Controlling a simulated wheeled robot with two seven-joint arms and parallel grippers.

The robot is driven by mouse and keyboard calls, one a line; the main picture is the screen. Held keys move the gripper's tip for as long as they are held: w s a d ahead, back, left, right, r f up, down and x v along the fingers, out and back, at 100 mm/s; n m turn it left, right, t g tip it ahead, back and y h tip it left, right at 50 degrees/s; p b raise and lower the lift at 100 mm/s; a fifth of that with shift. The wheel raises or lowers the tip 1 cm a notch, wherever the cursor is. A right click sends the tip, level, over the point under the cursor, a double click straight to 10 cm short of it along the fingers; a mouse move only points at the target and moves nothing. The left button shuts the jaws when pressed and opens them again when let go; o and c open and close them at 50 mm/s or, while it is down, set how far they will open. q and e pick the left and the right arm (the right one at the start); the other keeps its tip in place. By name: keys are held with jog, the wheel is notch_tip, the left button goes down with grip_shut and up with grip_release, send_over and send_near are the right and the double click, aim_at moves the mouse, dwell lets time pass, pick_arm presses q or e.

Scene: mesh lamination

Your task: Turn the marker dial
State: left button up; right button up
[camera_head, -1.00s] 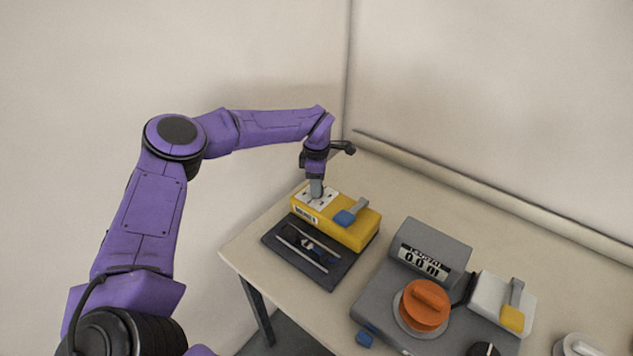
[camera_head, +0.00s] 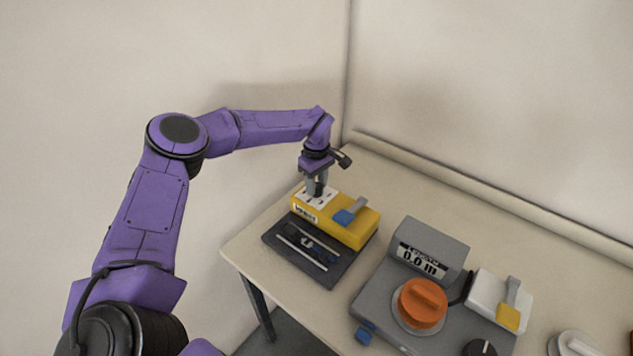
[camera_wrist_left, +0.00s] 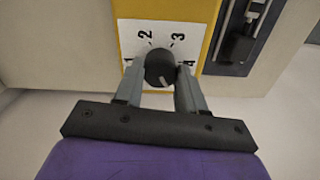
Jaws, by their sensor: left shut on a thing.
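The marker dial is a small black knob (camera_wrist_left: 159,66) on a white plate (camera_wrist_left: 148,34) printed with 1, 2, 3 and 4, on the yellow box (camera_head: 352,230) at the table's far left corner. My left gripper (camera_wrist_left: 160,80) has its two grey fingers closed on either side of the knob; it points down onto the box in the head view (camera_head: 317,190). A short white line shows on the knob's face, on the side toward my gripper; which number it marks I cannot tell. My right gripper is in neither view.
A dark tray (camera_head: 333,281) with thin tools lies in front of the yellow box. A blue-tipped lever (camera_head: 345,216) sits on the box. A grey machine (camera_head: 375,297) with a display and orange knob (camera_head: 423,303) stands to the right. The table behind is clear.

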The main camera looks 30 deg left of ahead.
aim_at(317, 186)
pick_arm(q)
jog(key=shift+s+d+f, duration=0.1)
jog(key=shift+s+f, duration=0.1)
jog(key=shift+f, duration=0.1)
jog(key=o, duration=1.1)
jog(key=shift+w, duration=0.1)
jog(key=shift+c, duration=0.2)
jog(key=shift+r, duration=0.15)
jog(key=shift+r, duration=0.1)
notch_tip(317, 186, up, 10)
jog(key=b, duration=0.2)
jog(key=shift+r, duration=0.15)
